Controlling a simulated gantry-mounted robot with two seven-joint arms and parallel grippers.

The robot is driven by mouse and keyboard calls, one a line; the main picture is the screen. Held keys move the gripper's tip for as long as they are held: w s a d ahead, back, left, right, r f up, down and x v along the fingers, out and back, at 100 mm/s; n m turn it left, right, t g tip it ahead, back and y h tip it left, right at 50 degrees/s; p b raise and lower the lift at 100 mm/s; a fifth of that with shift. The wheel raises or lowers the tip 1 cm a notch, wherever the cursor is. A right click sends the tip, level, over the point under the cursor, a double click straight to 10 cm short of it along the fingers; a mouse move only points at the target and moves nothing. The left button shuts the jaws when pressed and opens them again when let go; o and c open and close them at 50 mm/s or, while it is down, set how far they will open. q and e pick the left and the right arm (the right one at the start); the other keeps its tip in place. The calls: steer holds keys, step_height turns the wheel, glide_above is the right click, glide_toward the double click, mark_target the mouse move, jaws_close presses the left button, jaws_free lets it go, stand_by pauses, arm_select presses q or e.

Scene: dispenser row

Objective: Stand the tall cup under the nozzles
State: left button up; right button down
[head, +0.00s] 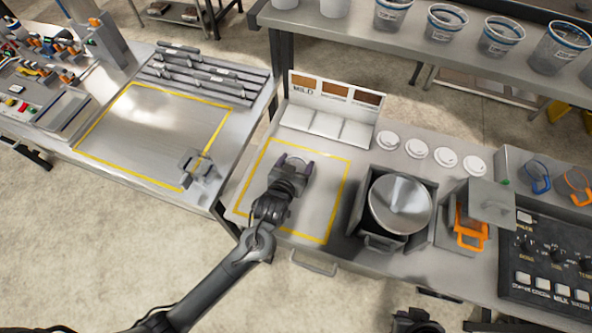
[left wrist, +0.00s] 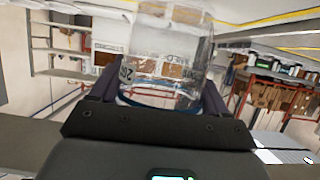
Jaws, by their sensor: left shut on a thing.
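My left gripper (head: 293,168) is over the yellow-outlined square on the counter, its jaws shut on a clear cup. In the left wrist view the clear cup (left wrist: 165,60) stands between the two dark fingers, with printed markings and a blue band close to the gripper. In the head view the gripper mostly hides the cup, so I cannot tell whether it touches the counter. I cannot make out the nozzles. A control panel (head: 552,262) with knobs and labelled buttons is at the right. A dark part of my right arm shows at the bottom edge; its fingers cannot be made out.
Several clear blue-rimmed cups (head: 446,22) stand on the shelf above. Several white lids (head: 417,148) lie on the counter beside a bin with a metal cone (head: 400,203). An orange-handled container (head: 470,228) is farther right. The left table's yellow-outlined area (head: 150,130) is mostly clear.

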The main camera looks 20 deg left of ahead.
mark_target(298, 169)
arm_select(q)
steer(key=shift+f, duration=1.9)
steer(key=o, duration=1.1)
steer(key=shift+f, duration=0.15)
steer(key=shift+s+d+r, duration=0.1)
steer(key=shift+s+r, duration=0.25)
steer(key=shift+s, duration=0.1)
steer(key=v, duration=1.1)
steer(key=s+a+f+m+g, duration=0.1)
steer(key=s+a+g, duration=0.2)
steer(key=s+g, duration=0.2)
steer(key=s+a+f+m+g, duration=0.1)
steer(key=s+a+g, duration=0.2)
steer(key=s, duration=0.9)
steer(key=shift+s+a+g+p, duration=0.2)
steer(key=shift+g+p, duration=0.15)
steer(key=shift+g, duration=0.65)
